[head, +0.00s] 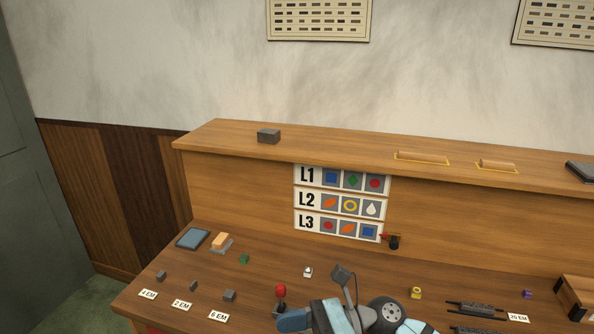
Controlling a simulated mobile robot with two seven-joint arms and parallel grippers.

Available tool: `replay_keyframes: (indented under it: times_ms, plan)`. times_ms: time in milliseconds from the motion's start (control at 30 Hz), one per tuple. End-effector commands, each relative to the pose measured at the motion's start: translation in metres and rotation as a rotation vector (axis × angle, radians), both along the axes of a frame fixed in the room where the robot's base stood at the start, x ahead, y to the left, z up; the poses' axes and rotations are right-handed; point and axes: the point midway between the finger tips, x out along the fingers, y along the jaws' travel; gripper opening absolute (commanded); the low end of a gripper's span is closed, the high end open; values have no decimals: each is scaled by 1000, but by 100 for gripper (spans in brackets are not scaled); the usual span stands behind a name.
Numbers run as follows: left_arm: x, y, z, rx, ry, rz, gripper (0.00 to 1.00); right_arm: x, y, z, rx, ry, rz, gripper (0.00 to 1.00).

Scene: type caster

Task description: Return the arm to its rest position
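My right arm comes in at the bottom centre, with pale blue and grey links and a round grey joint. Its gripper (296,319) is seen from above, at the bottom edge, just right of and below a red-knobbed lever (281,291). The fingertips are not clear, so I cannot tell whether it is open or shut, or whether it touches the lever. A dark block with a cable stands up from the wrist. My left arm and gripper are not in view.
The wooden desk (185,285) holds a blue-grey plate (193,238), an orange block (220,240), a green piece (244,259), a white piece (308,271), a yellow piece (416,293) and small grey blocks (229,296). Dark racks (474,308) and a wooden box (577,297) lie right. A raised shelf (340,144) stands behind.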

Motion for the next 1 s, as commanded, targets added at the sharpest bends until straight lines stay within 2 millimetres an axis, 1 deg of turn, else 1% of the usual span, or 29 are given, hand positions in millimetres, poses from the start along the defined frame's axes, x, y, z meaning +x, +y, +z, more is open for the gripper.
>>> replay_keyframes:
  times_ms: [33, 67, 100, 167, 200, 267, 300, 367, 400, 467, 500, 567, 600, 667, 700, 800, 833, 900, 1000]
  plan:
    - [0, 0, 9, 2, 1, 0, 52, -2, -1, 10, 103, 194, -79, 52]
    - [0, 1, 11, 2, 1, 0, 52, 0, -4, 13, 161, 311, -124, 52]
    - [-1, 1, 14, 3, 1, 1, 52, 4, -10, 16, 240, 470, -183, 52]
    - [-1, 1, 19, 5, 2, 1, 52, 11, -22, 15, 357, 713, -267, 52]
    - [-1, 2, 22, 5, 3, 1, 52, 16, -33, 11, 435, 877, -320, 52]
    - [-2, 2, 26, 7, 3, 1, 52, 21, -52, -1, 554, 1126, -396, 52]
    - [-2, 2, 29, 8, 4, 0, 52, 23, -66, -13, 634, 1292, -445, 52]
    - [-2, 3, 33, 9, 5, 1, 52, 22, -88, -36, 759, 1541, -514, 52]
    - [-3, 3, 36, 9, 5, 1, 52, 17, -103, -54, 845, 1706, -558, 52]
    - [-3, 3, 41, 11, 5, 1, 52, 6, -126, -84, 982, 1949, -622, 52]
    - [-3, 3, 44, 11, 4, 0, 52, -6, -140, -106, 1075, 2105, -661, 52]
    - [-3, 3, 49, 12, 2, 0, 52, -27, -160, -136, 1215, 2318, -713, 52]
    - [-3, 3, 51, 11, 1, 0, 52, -43, -170, -154, 1301, 2438, -743, 52]
    - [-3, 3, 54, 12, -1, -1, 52, -65, -182, -176, 1417, 2588, -779, 52]
    - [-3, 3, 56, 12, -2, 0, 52, -79, -188, -188, -1471, -2645, 789, 52]
    - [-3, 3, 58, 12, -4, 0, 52, -106, -198, -208, -1421, -2475, 732, 52]
    - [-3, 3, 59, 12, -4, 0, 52, -111, -199, -211, -1411, -2443, 719, 52]
    - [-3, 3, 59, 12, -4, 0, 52, -119, -202, -217, -1398, -2394, 703, 52]
    - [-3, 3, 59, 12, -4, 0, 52, -122, -203, -219, -1391, -2373, 695, 52]
